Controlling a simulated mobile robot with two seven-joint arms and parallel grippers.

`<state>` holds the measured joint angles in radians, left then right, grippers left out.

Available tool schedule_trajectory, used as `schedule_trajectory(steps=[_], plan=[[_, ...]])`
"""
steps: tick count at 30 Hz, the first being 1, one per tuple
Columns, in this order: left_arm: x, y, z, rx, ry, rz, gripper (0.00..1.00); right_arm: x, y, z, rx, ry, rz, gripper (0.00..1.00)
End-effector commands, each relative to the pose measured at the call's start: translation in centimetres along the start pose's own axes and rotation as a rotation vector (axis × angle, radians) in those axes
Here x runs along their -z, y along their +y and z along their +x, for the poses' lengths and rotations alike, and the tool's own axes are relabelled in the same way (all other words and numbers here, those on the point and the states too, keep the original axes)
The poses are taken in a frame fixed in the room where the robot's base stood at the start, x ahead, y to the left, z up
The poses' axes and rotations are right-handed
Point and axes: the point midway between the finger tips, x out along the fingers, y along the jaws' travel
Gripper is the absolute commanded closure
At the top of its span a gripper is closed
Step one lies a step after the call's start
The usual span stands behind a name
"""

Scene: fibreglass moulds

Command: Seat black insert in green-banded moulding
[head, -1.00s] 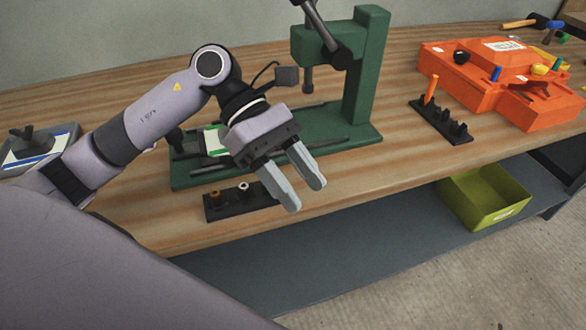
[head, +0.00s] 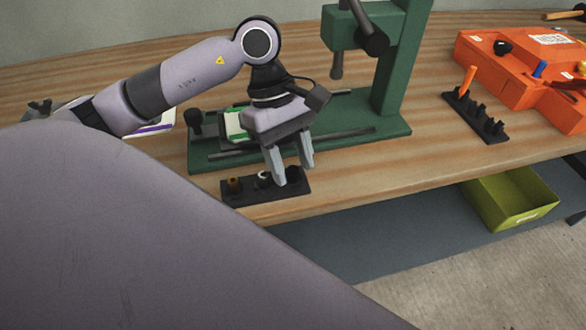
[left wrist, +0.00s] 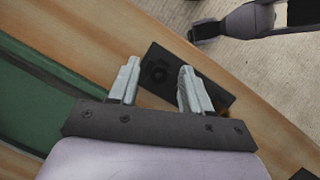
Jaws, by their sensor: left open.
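A dark holder strip (head: 245,193) lies near the bench's front edge with a brown insert (head: 234,184) and a white insert (head: 264,178). The black insert (left wrist: 158,72) shows in the left wrist view as a dark round piece on the strip, between the fingertips. In the head view the fingers mostly hide it. My left gripper (head: 293,174) is open and points down over the strip's right end; it also shows in the left wrist view (left wrist: 160,68). I cannot tell whether the fingers straddle the insert. The green-banded moulding (head: 235,123) lies on the green press base, partly behind my gripper.
The green press (head: 392,75) stands behind, its base (head: 380,132) close to the gripper. A purple-banded white piece (head: 157,123) is at left. At right are another dark strip (head: 488,128) with an orange peg, an orange mould (head: 500,82) and, lower, a green bin (head: 515,212).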

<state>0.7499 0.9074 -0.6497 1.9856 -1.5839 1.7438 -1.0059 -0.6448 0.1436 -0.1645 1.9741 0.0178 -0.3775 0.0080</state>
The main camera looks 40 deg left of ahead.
Motion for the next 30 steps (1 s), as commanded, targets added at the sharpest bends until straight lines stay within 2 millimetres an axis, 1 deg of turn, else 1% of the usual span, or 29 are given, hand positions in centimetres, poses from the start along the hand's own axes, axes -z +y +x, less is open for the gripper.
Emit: schedule_trajectory(steps=[2, 8, 11, 12, 13, 23, 26, 30], plan=[[0.0, 0.0, 0.4, 0.000, 0.000, 0.001, 0.52, -0.1, 0.1, 0.0, -0.001, -0.001, -0.001, 0.57], [0.0, 0.0, 0.4, -0.002, 0.000, 0.001, 0.52, -0.2, 0.1, 0.0, -0.002, -0.002, -0.001, 0.57], [0.0, 0.0, 0.4, -0.002, 0.000, 0.000, 0.81, -0.2, 0.1, 0.0, -0.002, -0.003, -0.001, 0.57], [0.0, 0.0, 0.4, -0.002, 0.000, 0.000, 0.94, -0.2, 0.1, 0.0, -0.002, -0.003, -0.001, 0.57], [0.0, 0.0, 0.4, -0.002, 0.000, 0.000, 1.00, -0.2, 0.1, 0.0, -0.002, -0.003, -0.001, 0.57], [-0.1, 0.1, 0.1, -0.003, 0.000, 0.000, 1.00, -0.3, 0.1, 0.0, -0.001, -0.005, 0.000, 0.57], [-0.5, 0.1, -0.8, -0.006, 0.000, 0.001, 1.00, -0.3, 0.0, 0.0, -0.001, -0.006, 0.000, 0.57], [-1.5, 0.2, -3.1, -0.009, 0.000, 0.003, 1.00, -0.3, 0.0, 0.0, 0.000, -0.007, 0.000, 0.57]])
